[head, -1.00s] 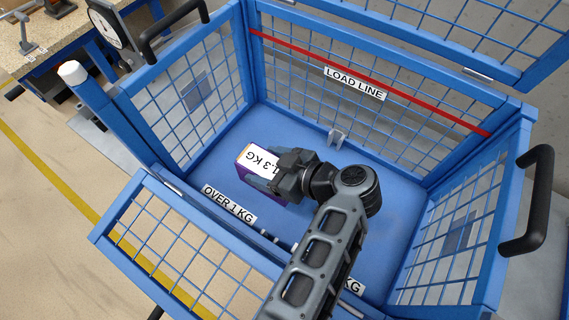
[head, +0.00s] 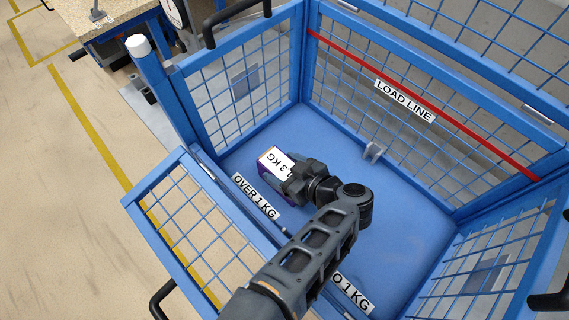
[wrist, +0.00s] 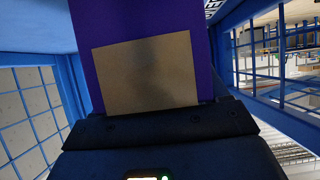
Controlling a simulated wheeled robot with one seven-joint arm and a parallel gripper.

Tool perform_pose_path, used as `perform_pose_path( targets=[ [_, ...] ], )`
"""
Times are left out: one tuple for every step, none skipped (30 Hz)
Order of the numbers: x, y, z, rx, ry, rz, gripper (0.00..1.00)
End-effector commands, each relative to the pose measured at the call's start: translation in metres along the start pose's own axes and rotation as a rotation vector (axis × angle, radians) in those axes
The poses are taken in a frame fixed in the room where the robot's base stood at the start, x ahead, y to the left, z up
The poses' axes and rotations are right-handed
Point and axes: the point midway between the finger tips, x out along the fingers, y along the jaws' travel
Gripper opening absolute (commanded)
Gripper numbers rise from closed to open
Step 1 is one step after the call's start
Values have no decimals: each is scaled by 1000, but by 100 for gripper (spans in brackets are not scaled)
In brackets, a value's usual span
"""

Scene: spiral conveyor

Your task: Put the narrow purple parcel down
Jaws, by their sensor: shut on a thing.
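The narrow purple parcel (head: 270,164) has a white label that reads 1.3 KG. It is in the left part of the blue mesh cage, near the OVER 1 KG sign (head: 255,196). My gripper (head: 288,180) is shut on it. In the wrist view the parcel (wrist: 88,30) rises from the jaws, with a plain tan patch on its face. I cannot tell whether its underside touches the cage floor (head: 330,150).
The cage's front flap (head: 180,225) is folded outward. A red load line (head: 430,108) crosses the back mesh wall. The right half of the floor is bare.

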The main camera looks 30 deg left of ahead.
Motion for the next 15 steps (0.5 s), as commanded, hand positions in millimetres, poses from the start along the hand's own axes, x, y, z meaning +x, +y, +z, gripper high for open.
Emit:
perform_pose_path(
  targets=[
    [0,0,-3,-1,5,1,0],
    [0,0,-3,-1,5,1,0],
    [0,0,-3,-2,5,1,0],
    [0,0,-3,-2,5,1,0],
    [0,0,-2,-2,4,1,0],
    [1,0,-2,-2,4,0,0],
    [1,0,-1,-2,4,0,0],
    [1,0,0,-3,4,0,0],
    [2,0,1,-3,4,0,0],
    [1,0,2,-1,0,0,76],
    [1,0,2,-1,0,0,79],
    [1,0,2,-1,0,0,83],
    [1,0,2,-1,0,0,86],
    [1,0,2,-1,0,0,89],
    [1,0,2,-1,0,0,92]
  ],
)
